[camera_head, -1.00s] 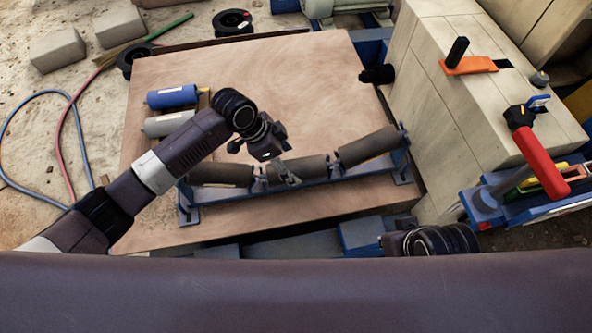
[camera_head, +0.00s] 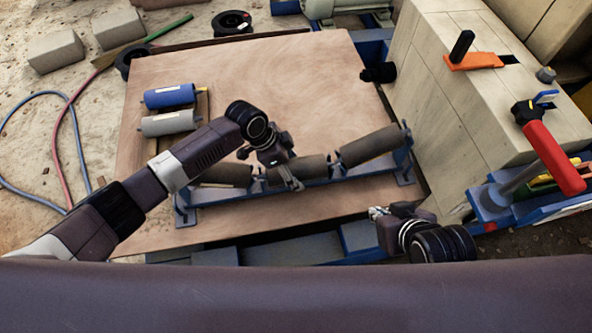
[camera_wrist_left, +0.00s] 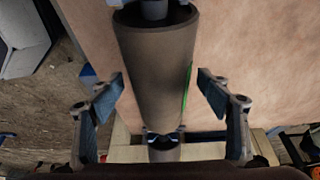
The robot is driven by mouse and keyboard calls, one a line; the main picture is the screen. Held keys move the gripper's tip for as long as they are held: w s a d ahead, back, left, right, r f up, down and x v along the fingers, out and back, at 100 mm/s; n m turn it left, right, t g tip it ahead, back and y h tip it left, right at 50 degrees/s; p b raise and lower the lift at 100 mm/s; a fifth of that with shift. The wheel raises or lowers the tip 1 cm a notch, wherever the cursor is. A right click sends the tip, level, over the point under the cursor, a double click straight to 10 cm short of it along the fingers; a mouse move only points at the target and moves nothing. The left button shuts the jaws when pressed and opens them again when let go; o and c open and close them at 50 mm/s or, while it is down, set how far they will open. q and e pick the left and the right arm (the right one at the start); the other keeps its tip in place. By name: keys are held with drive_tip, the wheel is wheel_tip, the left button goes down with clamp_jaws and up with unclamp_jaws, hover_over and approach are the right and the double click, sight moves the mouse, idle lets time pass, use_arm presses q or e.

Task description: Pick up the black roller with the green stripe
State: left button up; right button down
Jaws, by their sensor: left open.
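Three dark rollers lie in a row on a blue frame (camera_head: 330,182) on the wooden board. The middle roller (camera_head: 312,168) is under my left gripper (camera_head: 291,182) in the head view. In the left wrist view the dark roller (camera_wrist_left: 155,65) shows a thin green stripe on its right side. My left gripper (camera_wrist_left: 160,88) is open, with one finger on each side of this roller and visible gaps between. The stripe is not visible in the head view. My right gripper (camera_head: 378,212) is at the lower right, apart from the rollers; its jaw opening is unclear.
A blue roller (camera_head: 169,96) and a grey roller (camera_head: 168,122) lie at the board's left. The upper middle of the board (camera_head: 285,85) is clear.

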use_arm(q)
clamp_jaws()
drive_tip(key=shift+w+d, duration=0.1)
idle(0.7)
